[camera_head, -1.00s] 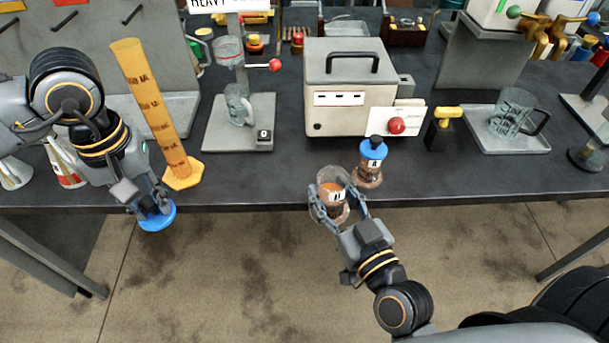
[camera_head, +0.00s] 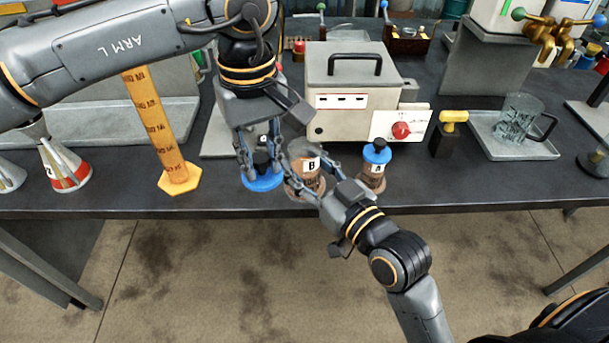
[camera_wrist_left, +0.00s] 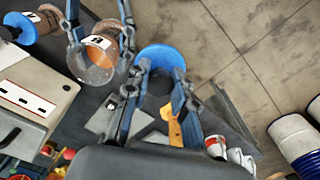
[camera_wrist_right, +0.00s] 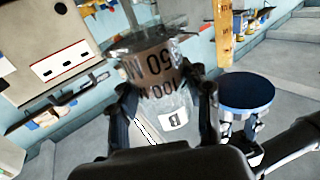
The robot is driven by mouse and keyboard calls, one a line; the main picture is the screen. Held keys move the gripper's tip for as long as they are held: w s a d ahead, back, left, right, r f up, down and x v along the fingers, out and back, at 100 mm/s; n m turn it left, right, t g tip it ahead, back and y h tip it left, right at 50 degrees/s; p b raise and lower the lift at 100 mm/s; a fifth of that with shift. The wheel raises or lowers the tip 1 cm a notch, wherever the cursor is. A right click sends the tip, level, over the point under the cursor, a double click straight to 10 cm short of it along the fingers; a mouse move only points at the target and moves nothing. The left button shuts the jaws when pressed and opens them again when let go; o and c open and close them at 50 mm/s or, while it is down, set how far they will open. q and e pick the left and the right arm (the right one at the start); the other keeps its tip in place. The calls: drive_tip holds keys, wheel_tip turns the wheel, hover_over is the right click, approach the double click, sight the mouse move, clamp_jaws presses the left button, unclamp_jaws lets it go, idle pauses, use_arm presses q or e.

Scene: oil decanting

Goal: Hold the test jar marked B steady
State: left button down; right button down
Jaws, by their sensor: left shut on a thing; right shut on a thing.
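The test jar marked B (camera_head: 306,180) is clear with brown contents and appears upright and open-topped near the table's front edge. My right gripper (camera_head: 308,184) is shut around its sides. In the right wrist view, the jar (camera_wrist_right: 162,82) shows its B label and volume markings between the fingers. My left gripper (camera_head: 256,168) is shut on a blue lid (camera_head: 263,183) by its black knob, just left of the jar. The lid also shows beside the jar in the left wrist view (camera_wrist_left: 160,57). I cannot tell whether the jar's base touches the table.
Jar A (camera_head: 373,170) with a blue lid stands close to the right of jar B. A white box-shaped machine (camera_head: 350,90) is behind. An orange graduated cylinder (camera_head: 160,135) stands at left. The table front (camera_head: 480,190) is clear at right.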

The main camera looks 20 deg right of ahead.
sight(304, 149)
use_arm(q)
drive_tip(key=shift+w+r+p, duration=0.1)
drive_tip(key=shift+r+p, duration=0.25)
drive_tip(key=shift+p, duration=0.05)
drive_tip(key=shift+f, duration=0.2)
drive_tip(key=shift+b, duration=0.3)
use_arm(e)
drive_tip(key=w+d+f, duration=0.1)
drive_tip(key=w+f, duration=0.2)
drive_tip(key=w, duration=0.1)
drive_tip(key=w+d+f, duration=0.1)
drive_tip(key=w+f, duration=0.2)
drive_tip(key=w, duration=0.1)
drive_tip(key=w+d+f, duration=0.1)
drive_tip(key=w+f, duration=0.2)
drive_tip(key=w, duration=0.1)
drive_tip(key=shift+w+d+f, duration=0.1)
drive_tip(key=shift+w+d, duration=0.2)
drive_tip(key=shift+d, duration=0.05)
use_arm(q)
drive_tip(key=shift+f, duration=0.1)
use_arm(e)
drive_tip(key=f, duration=0.3)
drive_tip(key=shift+w+f, duration=0.2)
drive_tip(key=shift+d, duration=0.1)
